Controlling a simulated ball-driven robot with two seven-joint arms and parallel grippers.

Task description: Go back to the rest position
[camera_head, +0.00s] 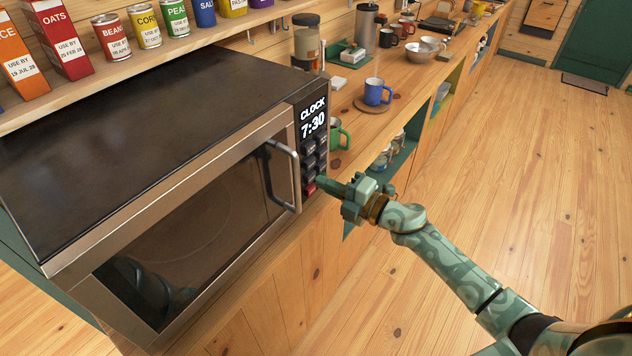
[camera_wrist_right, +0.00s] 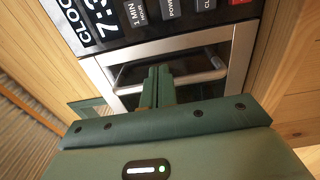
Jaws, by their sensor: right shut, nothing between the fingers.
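My right gripper (camera_head: 322,182) is shut with nothing between its fingers. It is at the right end of the microwave front, its fingertips close to the red button (camera_head: 310,188) at the bottom of the keypad. I cannot tell whether they touch it. In the right wrist view the closed green fingers (camera_wrist_right: 158,86) point toward the microwave (camera_wrist_right: 130,48), over the bar of its door handle in the picture. The microwave (camera_head: 130,115) has its door shut and its clock reads 7:30. My left gripper is not in view.
A shelf of cans and boxes (camera_head: 110,38) runs above the microwave. Open floor (camera_head: 530,160) lies to the right.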

